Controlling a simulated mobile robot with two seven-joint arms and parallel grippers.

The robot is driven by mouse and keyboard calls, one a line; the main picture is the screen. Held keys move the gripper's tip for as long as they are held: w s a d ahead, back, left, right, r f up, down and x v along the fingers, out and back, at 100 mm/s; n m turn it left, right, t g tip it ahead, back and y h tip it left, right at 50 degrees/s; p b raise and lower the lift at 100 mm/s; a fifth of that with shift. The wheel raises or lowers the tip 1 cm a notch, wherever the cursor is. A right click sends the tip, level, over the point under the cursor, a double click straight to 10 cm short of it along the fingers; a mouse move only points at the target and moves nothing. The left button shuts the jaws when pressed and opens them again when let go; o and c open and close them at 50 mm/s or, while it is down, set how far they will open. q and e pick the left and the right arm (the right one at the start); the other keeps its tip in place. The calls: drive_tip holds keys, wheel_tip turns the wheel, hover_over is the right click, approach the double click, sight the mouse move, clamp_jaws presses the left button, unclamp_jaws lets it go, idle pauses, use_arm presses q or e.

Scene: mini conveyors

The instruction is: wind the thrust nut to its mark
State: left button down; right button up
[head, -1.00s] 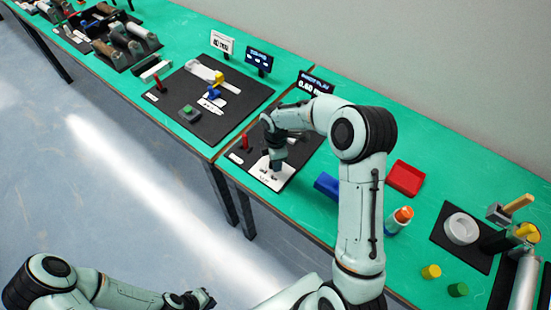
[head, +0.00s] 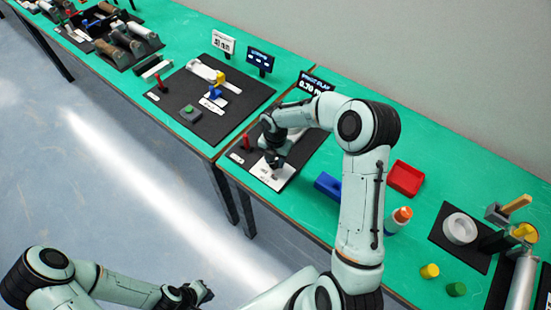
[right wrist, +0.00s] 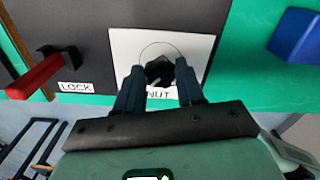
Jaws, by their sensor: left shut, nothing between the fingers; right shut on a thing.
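The thrust nut (right wrist: 159,71) is a small dark piece on a white plate (right wrist: 196,52) marked with a thin circle and the word NUT. My right gripper (right wrist: 158,84) is shut on it, one finger at each side. In the head view my right gripper (head: 274,161) stands over the same white plate and hides the nut. The pivot play display (head: 316,84) seems to read 0.70. I cannot make out the mark. My left gripper (head: 200,295) is shut and empty at the bottom, away from the bench.
A red lock lever (right wrist: 34,78) with a LOCK label stands left of the plate in the wrist view.

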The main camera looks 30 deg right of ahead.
sight(275, 162)
drive_tip(key=shift+w+n, duration=0.1)
drive_tip(key=shift+n, duration=0.8)
drive_tip(key=o, duration=1)
drive_tip(key=shift+o, duration=0.2)
drive_tip(key=shift+r, duration=0.1)
wheel_tip(275, 162, up, 13)
drive_tip(key=shift+r, duration=0.15)
